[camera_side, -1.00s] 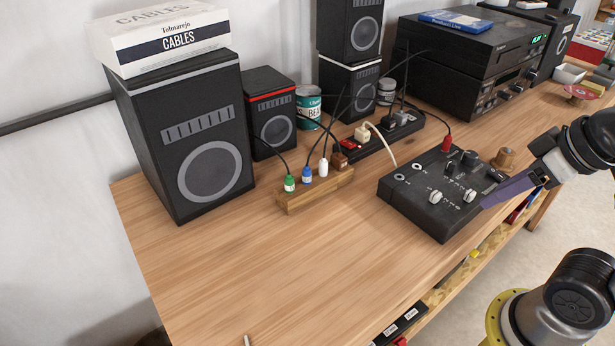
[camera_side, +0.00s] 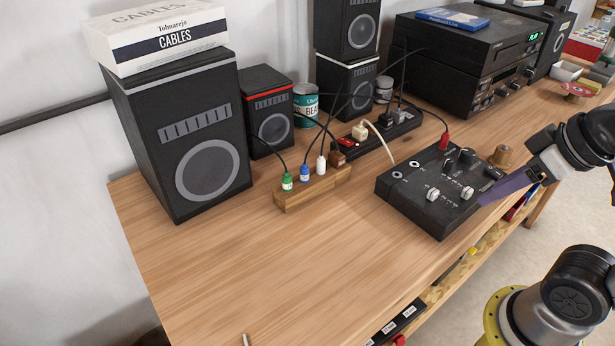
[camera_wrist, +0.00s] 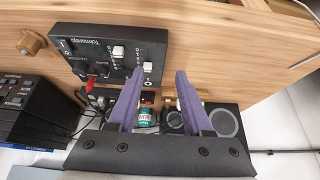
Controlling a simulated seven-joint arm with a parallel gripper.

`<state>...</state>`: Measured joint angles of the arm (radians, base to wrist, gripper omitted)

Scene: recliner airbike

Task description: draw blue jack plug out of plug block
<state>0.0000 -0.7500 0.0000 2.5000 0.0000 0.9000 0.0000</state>
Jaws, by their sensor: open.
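The blue jack plug (camera_side: 305,173) stands upright in the wooden plug block (camera_side: 312,192), between a green plug (camera_side: 287,182) and a white plug (camera_side: 321,165). A brown plug (camera_side: 337,158) is at the block's right end. Dark cables rise from the plugs. My gripper (camera_side: 490,197) is far to the right of the block, with its purple fingers by the right edge of the black pedal box. In the wrist view my gripper (camera_wrist: 160,72) is open with nothing between its fingers. The plug block is partly hidden by a finger there, and I cannot make out the blue plug.
The black pedal box (camera_side: 405,192) with knobs and a red plug (camera_side: 444,140) lies between my gripper and the block. A power strip (camera_side: 375,142) and speakers (camera_side: 270,125) stand behind the block. The wooden tabletop (camera_side: 260,260) in front is clear.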

